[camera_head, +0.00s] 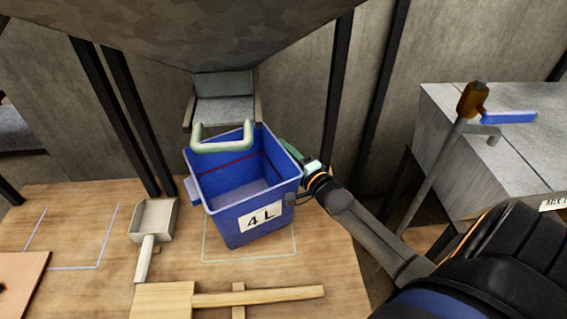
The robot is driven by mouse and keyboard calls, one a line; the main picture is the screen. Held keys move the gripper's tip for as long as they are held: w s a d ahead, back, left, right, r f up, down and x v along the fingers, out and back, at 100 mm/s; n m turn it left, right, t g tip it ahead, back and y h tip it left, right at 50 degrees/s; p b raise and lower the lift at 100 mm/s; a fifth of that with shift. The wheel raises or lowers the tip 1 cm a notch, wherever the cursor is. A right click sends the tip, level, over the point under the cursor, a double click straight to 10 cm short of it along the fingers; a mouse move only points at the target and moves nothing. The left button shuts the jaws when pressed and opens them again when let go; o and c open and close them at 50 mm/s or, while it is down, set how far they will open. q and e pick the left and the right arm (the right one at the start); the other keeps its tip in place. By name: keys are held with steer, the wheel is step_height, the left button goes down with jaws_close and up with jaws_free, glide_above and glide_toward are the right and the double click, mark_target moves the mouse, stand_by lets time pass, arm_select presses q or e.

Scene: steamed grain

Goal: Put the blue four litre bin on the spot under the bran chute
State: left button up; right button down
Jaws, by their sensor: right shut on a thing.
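The blue bin (228,222), marked "4 L", is empty and stands slightly turned below the grey chute (224,97). My right gripper (300,163) comes in from the right and is shut on the bin's right side near the rim; its fingertips are partly hidden. A pale outlined square (296,240) on the wooden table (330,265) lies under the bin, which hides much of it. I cannot tell whether the bin's base touches the table. A pale green U-shaped handle (222,147) crosses the bin's back rim. My left gripper is not in view.
A scoop (155,222) lies left of the bin. A wooden tool (255,297) lies at the front. A second outline (78,268) and a brown board (22,275) are at left. Dark posts (338,100) stand behind. A grey box (500,135) with a lever (510,118) stands at right.

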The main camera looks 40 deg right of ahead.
steer(key=shift+w, duration=0.2)
steer(key=f, duration=0.2)
steer(key=f+b, duration=0.1)
steer(key=shift+w+f, duration=0.2)
steer(key=shift+f, duration=0.15)
steer(key=c, duration=0.7)
jaws_free()
steer(key=shift+s, duration=0.1)
steer(key=s, duration=0.4)
steer(key=s+p, duration=0.1)
steer(key=s, duration=0.7)
steer(key=shift+a, duration=0.25)
